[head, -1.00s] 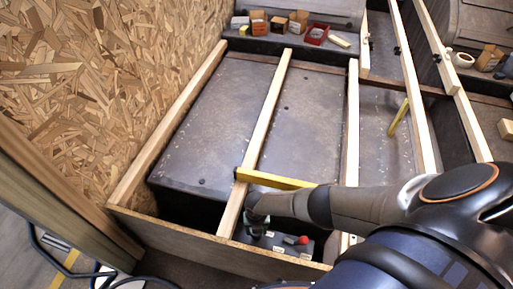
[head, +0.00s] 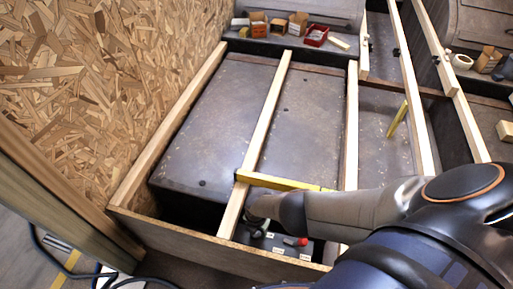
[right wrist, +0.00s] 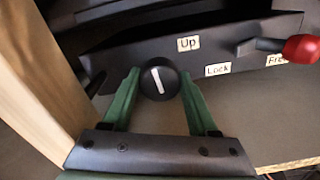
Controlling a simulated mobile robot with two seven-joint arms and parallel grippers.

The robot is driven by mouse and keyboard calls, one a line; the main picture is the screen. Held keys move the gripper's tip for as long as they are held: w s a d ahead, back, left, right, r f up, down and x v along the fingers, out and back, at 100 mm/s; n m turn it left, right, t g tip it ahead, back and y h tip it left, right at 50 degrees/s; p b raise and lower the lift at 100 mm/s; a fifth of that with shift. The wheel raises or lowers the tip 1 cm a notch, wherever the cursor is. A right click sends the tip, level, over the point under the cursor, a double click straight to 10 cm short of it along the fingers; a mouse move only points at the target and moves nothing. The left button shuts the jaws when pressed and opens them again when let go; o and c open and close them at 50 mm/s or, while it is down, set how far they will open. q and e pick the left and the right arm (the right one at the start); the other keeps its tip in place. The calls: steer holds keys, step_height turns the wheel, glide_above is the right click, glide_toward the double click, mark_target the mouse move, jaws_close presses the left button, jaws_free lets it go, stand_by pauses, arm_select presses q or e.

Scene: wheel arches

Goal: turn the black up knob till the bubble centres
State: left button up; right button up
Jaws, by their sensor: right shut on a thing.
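The black up knob (right wrist: 152,88) is round with a white line, tilted slightly left at its top. It sits by the "Up" label (right wrist: 189,44) in the right wrist view. My right gripper (right wrist: 160,76) has a green finger on each side of the knob and is shut on it. In the head view this gripper (head: 262,230) is small and partly covered by my arm; the knob is hidden there. A yellow level (head: 278,182) lies across the wooden battens; its bubble is too small to read. My left gripper is not in view.
A red-tipped lever (right wrist: 300,47) stands right of the knob, near the "Lock" label (right wrist: 217,69) and a partly hidden label. A wooden batten (right wrist: 38,75) runs close on the left. Small boxes (head: 298,22) stand on the far ledge.

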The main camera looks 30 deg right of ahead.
steer(key=shift+m, duration=0.6)
steer(key=m, duration=0.3)
steer(key=shift+m, duration=1.9)
steer(key=o, duration=1.4)
steer(key=shift+c, duration=0.2)
